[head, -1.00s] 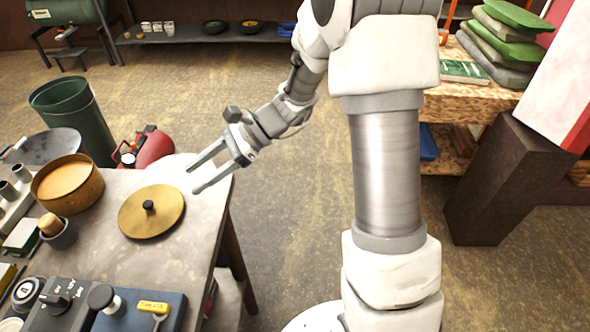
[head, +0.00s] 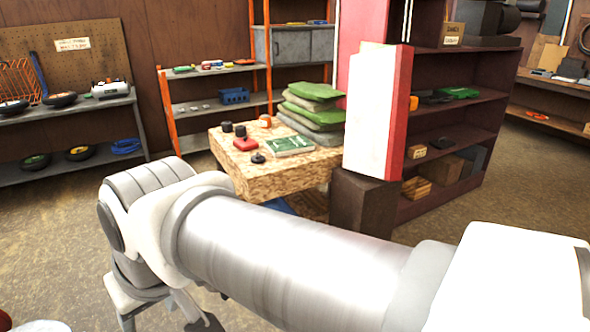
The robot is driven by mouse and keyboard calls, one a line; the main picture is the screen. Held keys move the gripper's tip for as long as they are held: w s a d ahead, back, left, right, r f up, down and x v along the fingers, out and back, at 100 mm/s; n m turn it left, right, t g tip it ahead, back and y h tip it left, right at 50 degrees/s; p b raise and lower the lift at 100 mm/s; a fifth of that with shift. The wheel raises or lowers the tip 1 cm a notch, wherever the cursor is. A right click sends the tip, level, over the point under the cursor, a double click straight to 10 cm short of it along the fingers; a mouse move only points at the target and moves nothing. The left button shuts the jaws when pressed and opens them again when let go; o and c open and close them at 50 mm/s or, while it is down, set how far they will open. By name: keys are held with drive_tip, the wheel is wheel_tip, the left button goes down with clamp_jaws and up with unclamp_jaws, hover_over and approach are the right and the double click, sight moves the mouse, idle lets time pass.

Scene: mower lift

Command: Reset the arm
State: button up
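My arm lies large across the bottom of the head view, running from the lower right to a bent joint at the left. Below that joint, grey parts at the end of my arm (head: 160,305) reach down to the bottom edge. They may belong to my gripper, but they are partly hidden and cut off, so I cannot tell whether it is open or shut. I see no object held there.
Behind my arm stands a wooden workbench (head: 245,180) with green cushions (head: 312,112) and a green book (head: 290,146). A dark pedestal (head: 362,205) bears a white and red block (head: 378,115). Shelves line the walls. Open floor (head: 50,220) lies at left.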

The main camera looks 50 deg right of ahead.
drive_tip(key=shift+s+d+r+n+t+h, duration=0.15)
drive_tip(key=shift+s+d+n+t+h, duration=0.2)
drive_tip(key=shift+d, duration=0.25)
wheel_tip(320, 180, up, 2)
drive_tip(key=p, duration=0.2)
drive_tip(key=shift+r+p, duration=0.2)
drive_tip(key=shift+p, duration=0.1)
drive_tip(key=shift+f, duration=0.15)
drive_tip(key=shift+c, duration=0.7)
drive_tip(key=shift+a, duration=0.15)
